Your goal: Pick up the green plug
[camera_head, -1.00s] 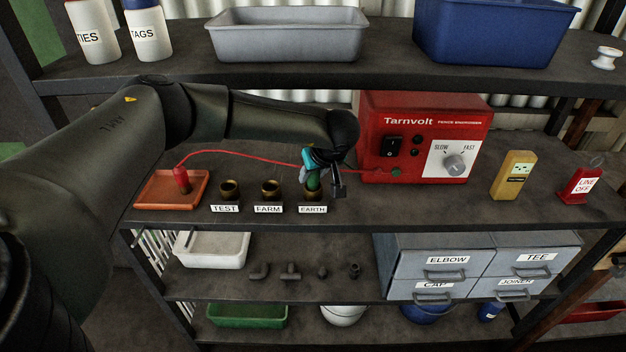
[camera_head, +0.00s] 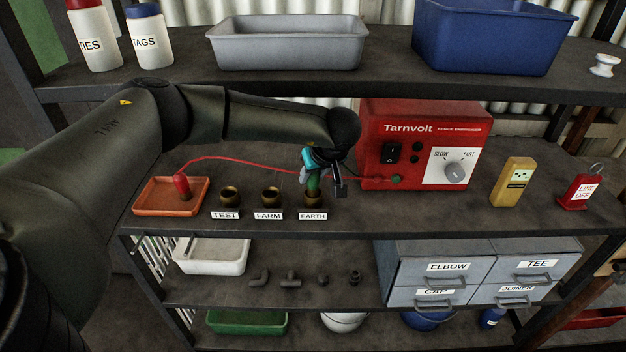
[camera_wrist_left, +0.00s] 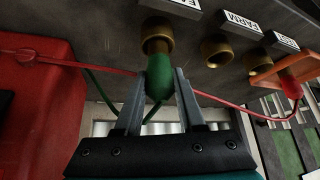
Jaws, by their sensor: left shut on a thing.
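The green plug (camera_head: 313,184) is upright at the brass socket labelled EARTH (camera_head: 313,200) on the middle shelf. My left gripper (camera_head: 318,176) comes in from above and is shut on the plug. In the left wrist view the plug (camera_wrist_left: 159,82) sits between the two grey fingers (camera_wrist_left: 160,95), with its far end at the brass EARTH socket (camera_wrist_left: 157,38). I cannot tell whether its end is still inside the socket. A green lead shows behind the plug in the wrist view. My right gripper is not in view.
Sockets TEST (camera_head: 229,196) and FARM (camera_head: 270,196) stand to the left. A red plug (camera_head: 182,186) is in an orange tray (camera_head: 150,208); its red lead runs behind the sockets to the red energiser (camera_head: 430,115). The upper shelf (camera_head: 300,84) is above my arm.

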